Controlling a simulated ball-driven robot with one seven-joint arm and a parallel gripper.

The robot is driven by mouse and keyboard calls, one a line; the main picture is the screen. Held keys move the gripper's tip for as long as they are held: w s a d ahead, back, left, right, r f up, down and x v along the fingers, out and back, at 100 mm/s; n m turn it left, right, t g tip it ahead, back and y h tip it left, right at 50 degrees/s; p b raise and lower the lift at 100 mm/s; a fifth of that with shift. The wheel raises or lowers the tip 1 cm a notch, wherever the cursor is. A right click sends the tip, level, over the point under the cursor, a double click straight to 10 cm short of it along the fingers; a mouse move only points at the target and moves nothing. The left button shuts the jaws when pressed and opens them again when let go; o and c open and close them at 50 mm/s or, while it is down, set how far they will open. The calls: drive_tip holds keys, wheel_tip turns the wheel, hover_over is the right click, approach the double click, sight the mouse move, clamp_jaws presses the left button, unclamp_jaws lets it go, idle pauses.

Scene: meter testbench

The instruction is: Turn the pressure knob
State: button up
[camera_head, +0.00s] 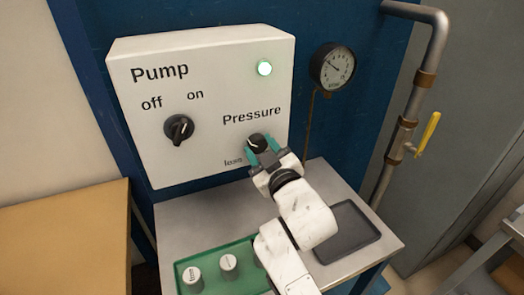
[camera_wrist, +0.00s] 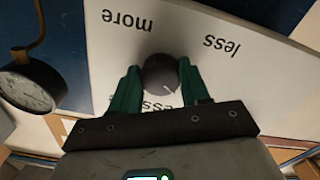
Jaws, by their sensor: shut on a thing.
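The black pressure knob (camera_head: 256,141) sits under the word "Pressure" on the white control box (camera_head: 200,75). My gripper (camera_head: 262,150) is at the knob, with its teal fingers on either side of it. In the wrist view the knob (camera_wrist: 160,74) is between the two green fingers of my gripper (camera_wrist: 160,82), which is shut on it. The white mark on the knob points to the lower right in that view. The labels "more" and "less" show upside down there. My gripper partly hides the lettering below the knob.
The pump knob (camera_head: 179,129) is at the left of the box, and a green lamp (camera_head: 264,68) is lit. A round gauge (camera_head: 332,66) hangs at the right. A green tray (camera_head: 218,270) with round pieces and a dark tray (camera_head: 345,233) lie on the bench below.

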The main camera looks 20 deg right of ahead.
drive_tip(key=m+b, duration=0.1)
drive_tip(key=m, duration=0.2)
drive_tip(key=shift+a+f+m, duration=0.1)
drive_tip(key=shift+a+m, duration=0.05)
drive_tip(key=shift+m, duration=0.15)
drive_tip(key=shift+m+b, duration=0.4)
drive_tip(key=shift+m, duration=1.3)
drive_tip(key=o, duration=1.1)
drive_tip(key=shift+c, duration=0.2)
drive_tip(key=s+b, duration=0.1)
drive_tip(key=s, duration=0.9)
drive_tip(key=shift+s, duration=0.4)
